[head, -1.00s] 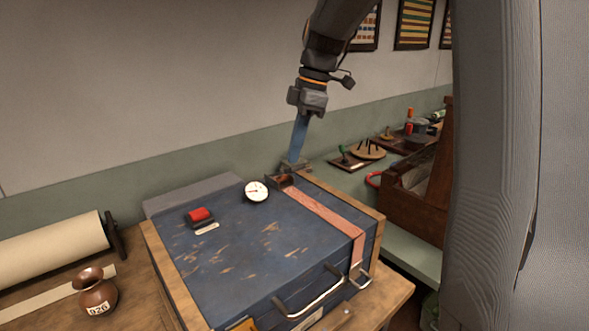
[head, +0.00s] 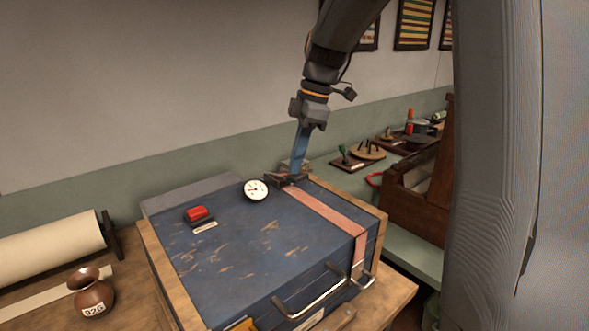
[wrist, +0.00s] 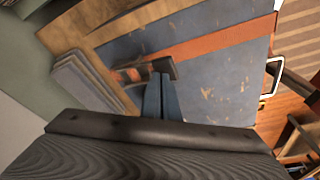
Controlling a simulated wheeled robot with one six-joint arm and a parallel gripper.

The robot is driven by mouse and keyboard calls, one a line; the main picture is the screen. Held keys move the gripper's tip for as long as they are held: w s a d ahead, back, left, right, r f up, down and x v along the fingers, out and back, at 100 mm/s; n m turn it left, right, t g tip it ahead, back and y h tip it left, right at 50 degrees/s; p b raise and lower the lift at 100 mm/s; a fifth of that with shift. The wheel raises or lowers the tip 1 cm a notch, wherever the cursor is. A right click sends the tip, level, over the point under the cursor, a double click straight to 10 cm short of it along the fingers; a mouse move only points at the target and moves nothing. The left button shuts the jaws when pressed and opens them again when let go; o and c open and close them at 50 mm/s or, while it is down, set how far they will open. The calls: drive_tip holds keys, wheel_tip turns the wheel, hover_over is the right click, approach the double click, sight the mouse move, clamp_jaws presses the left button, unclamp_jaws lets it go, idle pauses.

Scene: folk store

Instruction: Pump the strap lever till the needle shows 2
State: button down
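A blue worn chest (head: 240,250) stands on the wooden bench. A reddish strap (head: 325,210) crosses its lid on the right. The dark strap lever (head: 278,180) sits at the strap's back end; in the wrist view its dark end block (wrist: 163,67) shows at the fingertips. My gripper (head: 298,172) comes down from above with its blue fingers close together, tips at the lever. In the wrist view the fingers (wrist: 162,85) look shut, with nothing seen between them. A round white gauge (head: 256,190) lies left of the lever. Its needle seems to point left; its numbers are too small to read.
A red button block (head: 198,214) sits on the lid. A wooden rack (head: 415,195) and small tools (head: 365,150) are at right. Metal handles (head: 315,300) stick out from the chest's front.

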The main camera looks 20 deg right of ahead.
drive_tip(key=shift+s+f+b, duration=0.1)
drive_tip(key=shift+f+b, duration=0.2)
drive_tip(key=shift+f, duration=0.4)
wheel_tip(320, 180, up, 9)
drive_tip(key=p, duration=0.7)
drive_tip(key=shift+r, duration=0.15)
idle(0.4)
